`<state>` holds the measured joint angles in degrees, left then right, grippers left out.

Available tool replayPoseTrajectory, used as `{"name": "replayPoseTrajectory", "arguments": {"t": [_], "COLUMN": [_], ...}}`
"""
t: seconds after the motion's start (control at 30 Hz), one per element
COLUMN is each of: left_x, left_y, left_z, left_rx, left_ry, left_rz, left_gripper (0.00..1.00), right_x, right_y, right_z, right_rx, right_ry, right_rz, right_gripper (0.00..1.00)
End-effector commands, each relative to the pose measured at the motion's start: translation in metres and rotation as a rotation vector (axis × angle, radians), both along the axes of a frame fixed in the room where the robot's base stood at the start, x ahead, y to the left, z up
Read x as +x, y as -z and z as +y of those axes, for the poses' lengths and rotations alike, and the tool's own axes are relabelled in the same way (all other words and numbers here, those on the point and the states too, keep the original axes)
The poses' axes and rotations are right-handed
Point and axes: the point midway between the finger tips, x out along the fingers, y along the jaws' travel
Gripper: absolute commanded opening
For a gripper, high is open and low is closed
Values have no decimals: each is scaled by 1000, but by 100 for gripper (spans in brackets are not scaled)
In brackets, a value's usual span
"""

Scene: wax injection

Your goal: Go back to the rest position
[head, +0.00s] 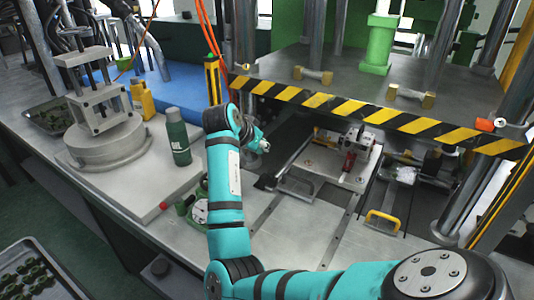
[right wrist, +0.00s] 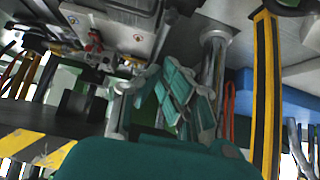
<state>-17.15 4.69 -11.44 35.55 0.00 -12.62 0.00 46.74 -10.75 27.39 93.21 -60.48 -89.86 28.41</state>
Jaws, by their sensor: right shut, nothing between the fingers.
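My right arm reaches in from the lower right in the head view and bends upward. Its wrist is in front of the press opening, and my right gripper (head: 264,146) is mostly hidden behind the wrist. In the right wrist view the right gripper (right wrist: 178,75) shows teal and grey fingers, shut with nothing held. My left gripper is not in the head view. The press's mold carriage (head: 325,172), a grey plate with a red-handled clamp (head: 349,162), sits to the right of the wrist, apart from it as far as I can tell.
A striped press edge (head: 318,100) overhangs the opening. A yellow post (head: 212,80) and orange cables stand beside the wrist. A green bottle (head: 178,137), a yellow bottle (head: 142,99), a dial gauge (head: 200,211) and a round-based fixture (head: 106,145) are to the left. A yellow handle (head: 384,222) lies right.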

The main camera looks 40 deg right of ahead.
Motion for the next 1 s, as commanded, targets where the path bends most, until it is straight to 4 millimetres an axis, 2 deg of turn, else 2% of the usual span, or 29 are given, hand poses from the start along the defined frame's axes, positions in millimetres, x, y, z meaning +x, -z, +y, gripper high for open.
{"name": "replayPoseTrajectory", "arguments": {"t": [0.13, 0.77, 0.87, 1.0], "left_x": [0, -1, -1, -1], "left_y": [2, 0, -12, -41], "left_z": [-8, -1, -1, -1], "left_rx": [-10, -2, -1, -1], "left_ry": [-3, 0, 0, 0], "left_rz": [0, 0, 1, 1], "left_gripper": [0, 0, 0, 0], "right_x": [-2, -2, -2, -2], "right_y": [-7, -10, -23, -52], "right_z": [7, 8, 8, 8], "right_rx": [0, 0, 0, 0], "right_ry": [1, 1, 1, 1], "right_rz": [-1, -1, -1, -1], "right_gripper": [0, 0, 0, 0]}}
